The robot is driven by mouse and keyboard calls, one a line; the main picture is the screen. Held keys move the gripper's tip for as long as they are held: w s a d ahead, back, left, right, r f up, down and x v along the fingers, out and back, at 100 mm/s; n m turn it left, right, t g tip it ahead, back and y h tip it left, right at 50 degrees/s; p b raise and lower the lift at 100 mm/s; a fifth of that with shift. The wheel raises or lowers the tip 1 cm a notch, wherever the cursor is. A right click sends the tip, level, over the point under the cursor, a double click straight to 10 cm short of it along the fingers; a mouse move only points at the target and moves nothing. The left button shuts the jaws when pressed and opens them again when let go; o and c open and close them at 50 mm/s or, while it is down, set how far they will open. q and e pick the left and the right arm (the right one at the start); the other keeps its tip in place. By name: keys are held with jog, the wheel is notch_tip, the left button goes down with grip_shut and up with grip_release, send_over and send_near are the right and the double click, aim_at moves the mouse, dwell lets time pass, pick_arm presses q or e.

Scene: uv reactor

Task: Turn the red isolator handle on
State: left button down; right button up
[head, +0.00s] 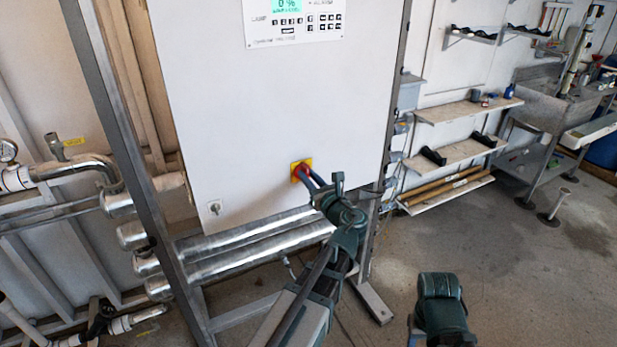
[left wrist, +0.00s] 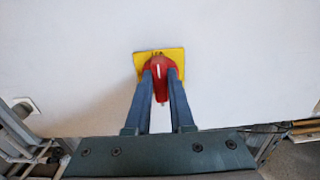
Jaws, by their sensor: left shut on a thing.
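The red isolator handle (left wrist: 159,70) sits on a yellow square plate (left wrist: 176,56) on the white cabinet front. In the left wrist view its white mark runs close to vertical. My left gripper (left wrist: 160,82) has one finger on each side of the handle and is shut on it. In the head view the red handle (head: 298,172) shows only in part, behind the fingers of my left gripper (head: 308,178). My right arm (head: 442,305) shows at the lower right, and its fingers cannot be seen.
The white cabinet (head: 270,100) carries a control panel (head: 293,22) at its top and a small lock (head: 214,207) at lower left. Shiny pipes (head: 255,245) run below it. Wall shelves (head: 455,150) stand to the right. The floor at right is mostly clear.

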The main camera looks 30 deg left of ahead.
dwell(0.3)
pick_arm(q)
jog(key=c, duration=0.8)
grip_release()
jog(key=v, duration=1.3)
jog(key=shift+s+d, duration=0.2)
jog(key=shift+d, duration=0.1)
